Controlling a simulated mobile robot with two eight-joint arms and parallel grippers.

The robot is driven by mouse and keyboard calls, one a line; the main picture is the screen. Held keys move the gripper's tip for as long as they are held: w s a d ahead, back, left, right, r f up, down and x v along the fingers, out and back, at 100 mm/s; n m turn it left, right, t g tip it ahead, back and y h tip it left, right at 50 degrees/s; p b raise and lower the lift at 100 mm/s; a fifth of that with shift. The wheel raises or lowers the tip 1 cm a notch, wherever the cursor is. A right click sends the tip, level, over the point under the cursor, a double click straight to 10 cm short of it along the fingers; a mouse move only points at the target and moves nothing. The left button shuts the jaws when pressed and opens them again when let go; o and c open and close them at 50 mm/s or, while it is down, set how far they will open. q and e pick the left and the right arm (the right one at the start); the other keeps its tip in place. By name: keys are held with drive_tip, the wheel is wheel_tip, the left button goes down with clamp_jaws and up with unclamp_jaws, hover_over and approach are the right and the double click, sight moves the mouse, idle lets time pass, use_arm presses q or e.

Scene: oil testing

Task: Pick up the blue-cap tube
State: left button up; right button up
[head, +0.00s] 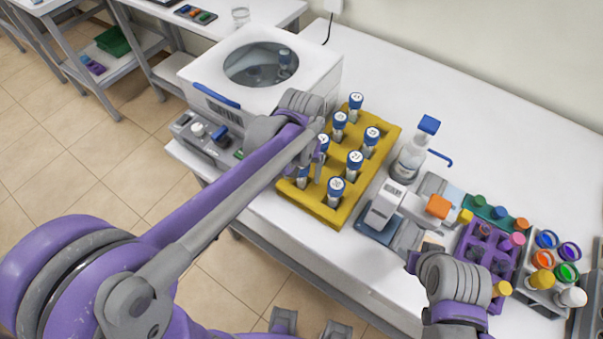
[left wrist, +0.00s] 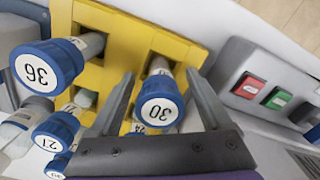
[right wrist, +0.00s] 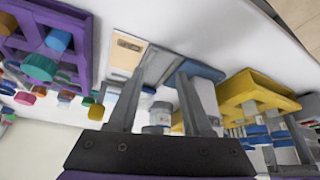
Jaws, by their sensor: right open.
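Several blue-cap tubes (head: 354,160) stand in a yellow rack (head: 385,140), their white cap tops numbered. My left gripper (head: 318,158) is over the rack's left side and partly covers one tube there. In the left wrist view my left gripper (left wrist: 160,75) is open, its fingers on either side of the blue-cap tube marked 30 (left wrist: 162,101), with gaps beside the cap. The tubes marked 36 (left wrist: 47,66) and 21 (left wrist: 55,134) stand to the left. My right gripper (right wrist: 160,76) is open and empty; its wrist shows at the head view's lower right.
A white centrifuge (head: 215,75) with a round window stands behind the rack. A wash bottle (head: 412,155), a small grey-and-white device (head: 385,207) and a purple rack (head: 468,240) stand to the right. The back of the white table (head: 440,90) is clear.

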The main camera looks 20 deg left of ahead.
use_arm(q)
clamp_jaws()
drive_tip(key=shift+r, duration=0.1)
